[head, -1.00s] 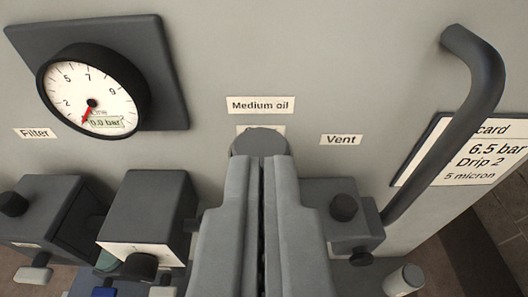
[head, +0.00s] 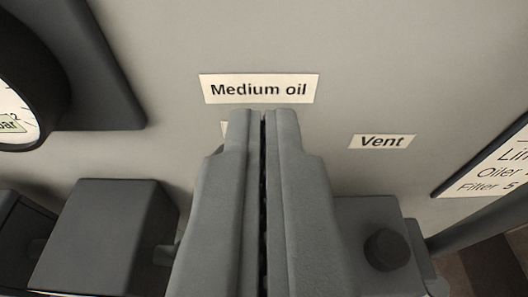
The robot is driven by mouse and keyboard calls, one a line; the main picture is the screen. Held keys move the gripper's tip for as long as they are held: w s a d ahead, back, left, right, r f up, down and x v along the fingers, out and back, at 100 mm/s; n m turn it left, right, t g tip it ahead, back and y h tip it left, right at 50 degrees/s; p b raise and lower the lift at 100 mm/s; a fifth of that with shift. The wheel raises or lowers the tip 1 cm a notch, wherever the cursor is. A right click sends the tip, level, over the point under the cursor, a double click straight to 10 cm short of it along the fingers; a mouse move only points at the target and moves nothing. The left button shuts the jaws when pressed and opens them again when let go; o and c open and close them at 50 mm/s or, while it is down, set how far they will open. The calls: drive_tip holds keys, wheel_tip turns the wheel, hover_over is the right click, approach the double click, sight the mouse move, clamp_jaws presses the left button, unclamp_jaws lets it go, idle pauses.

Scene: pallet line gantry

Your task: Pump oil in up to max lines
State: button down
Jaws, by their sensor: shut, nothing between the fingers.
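My gripper (head: 264,114) is shut and empty, its two grey fingers side by side in the middle of the picture. The fingertips are just below the "Medium oil" label (head: 259,88) on the grey panel. A second pale label (head: 224,129) is mostly hidden behind the fingers. The oiler and its max line do not show; the fingers cover the space below the label.
The gauge (head: 26,75) is cut off at the left edge. A dark box unit (head: 100,235) stands left of my gripper. A dark block with a round knob (head: 387,249) stands right, below the "Vent" label (head: 382,141). A card (head: 500,165) is at the right edge.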

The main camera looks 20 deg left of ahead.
drive_tip(key=shift+f, duration=0.45)
drive_tip(key=shift+f, duration=0.95)
